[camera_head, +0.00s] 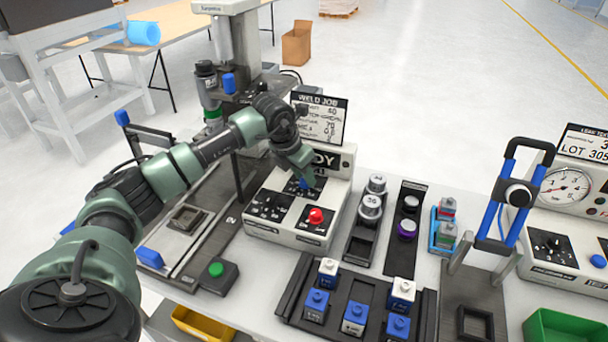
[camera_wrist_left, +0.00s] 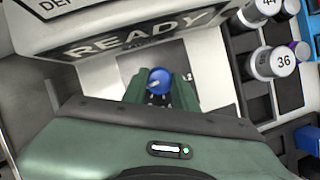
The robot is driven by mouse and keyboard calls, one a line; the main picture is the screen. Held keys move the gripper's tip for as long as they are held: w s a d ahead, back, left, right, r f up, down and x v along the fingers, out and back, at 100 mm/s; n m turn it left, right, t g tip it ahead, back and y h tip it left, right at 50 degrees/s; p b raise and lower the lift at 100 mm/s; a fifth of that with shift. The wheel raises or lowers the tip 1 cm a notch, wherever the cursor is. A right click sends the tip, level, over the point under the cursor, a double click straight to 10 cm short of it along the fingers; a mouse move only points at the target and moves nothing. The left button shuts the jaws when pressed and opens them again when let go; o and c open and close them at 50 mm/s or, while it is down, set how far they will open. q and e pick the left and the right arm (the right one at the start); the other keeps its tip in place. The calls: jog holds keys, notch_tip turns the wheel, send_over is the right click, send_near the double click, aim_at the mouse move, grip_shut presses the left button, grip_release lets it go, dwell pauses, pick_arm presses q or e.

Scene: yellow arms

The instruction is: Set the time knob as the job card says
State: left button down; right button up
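The weld control box (camera_head: 275,228) stands on the bench, with a READY sign that also shows in the wrist view (camera_wrist_left: 130,40). Its front has several small dark controls and a red button (camera_head: 316,216). The WELD JOB card (camera_head: 330,120) stands behind it; my left arm covers part of it and its lines are too small to read surely. My left gripper (camera_head: 304,181) reaches down onto the panel. In the wrist view its green fingers (camera_wrist_left: 159,88) stand on both sides of a round blue knob (camera_wrist_left: 158,80) with a pale pointer mark, seemingly touching it. The knob's scale is hidden.
A green button box (camera_head: 216,272) stands front left of the panel. Metal cylinders (camera_head: 371,200) and a rack of blue and white blocks (camera_head: 355,315) are to the right and front. A blue-handled clamp (camera_head: 515,190) and leak tester (camera_head: 565,235) stand further right.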

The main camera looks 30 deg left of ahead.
pick_arm(q)
jog(key=shift+n, duration=0.4)
jog(key=n+y+b, duration=0.1)
jog(key=n, duration=0.2)
jog(key=shift+d+n+y, duration=0.15)
jog(key=shift+n+y, duration=0.15)
jog(key=shift+n+y+b, duration=0.6)
jog(key=shift+n+b, duration=0.2)
jog(key=shift+n, duration=0.8)
jog(key=shift+r+n, duration=0.1)
jog(key=shift+n, duration=0.2)
jog(key=c, duration=1.1)
grip_release()
jog(key=b+v, duration=0.1)
jog(key=v, duration=0.6)
jog(key=shift+d+r, duration=0.15)
jog(key=shift+r, duration=0.25)
